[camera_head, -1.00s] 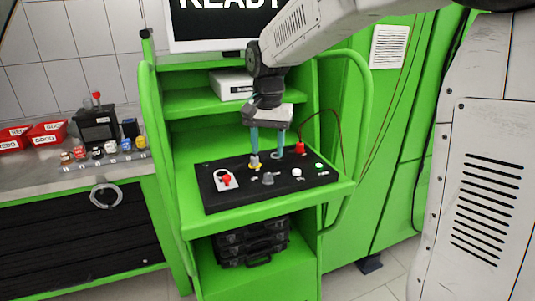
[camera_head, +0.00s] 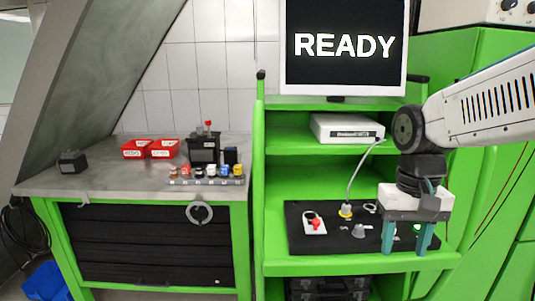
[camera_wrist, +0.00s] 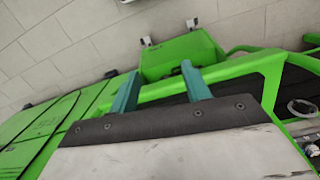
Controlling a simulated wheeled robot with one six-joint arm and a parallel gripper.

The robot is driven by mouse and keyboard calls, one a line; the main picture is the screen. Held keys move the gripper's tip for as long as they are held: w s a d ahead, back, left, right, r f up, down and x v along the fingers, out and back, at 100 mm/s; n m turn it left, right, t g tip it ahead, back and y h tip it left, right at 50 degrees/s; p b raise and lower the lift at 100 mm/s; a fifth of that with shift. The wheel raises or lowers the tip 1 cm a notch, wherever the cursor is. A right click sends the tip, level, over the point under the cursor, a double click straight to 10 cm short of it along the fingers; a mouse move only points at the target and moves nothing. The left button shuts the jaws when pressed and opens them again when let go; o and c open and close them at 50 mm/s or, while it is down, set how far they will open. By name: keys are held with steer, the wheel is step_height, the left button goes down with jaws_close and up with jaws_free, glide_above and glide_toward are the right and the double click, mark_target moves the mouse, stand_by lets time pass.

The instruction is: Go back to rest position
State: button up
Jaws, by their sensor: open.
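My gripper (camera_head: 404,238) hangs in front of the right part of the black control panel in the head view. Its two teal fingers point down, spread apart with nothing between them. In the wrist view the open fingers (camera_wrist: 160,88) show against the floor and green frames. The black panel (camera_head: 297,241) lies on the green testbench shelf (camera_head: 330,266). My gripper hides part of the panel's right side.
A monitor (camera_head: 343,46) reading READY stands on top of the bench. A white box (camera_head: 347,128) sits on the upper shelf. At left, a grey worktable (camera_head: 100,182) holds red bins (camera_head: 150,148), a black device (camera_head: 203,149) and a row of coloured connectors (camera_head: 206,172).

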steer(key=s+d+n+t, duration=0.1)
steer(key=s+t, duration=0.1)
steer(key=s, duration=1.2)
steer(key=shift+d+r, duration=0.25)
steer(key=shift+r, duration=0.05)
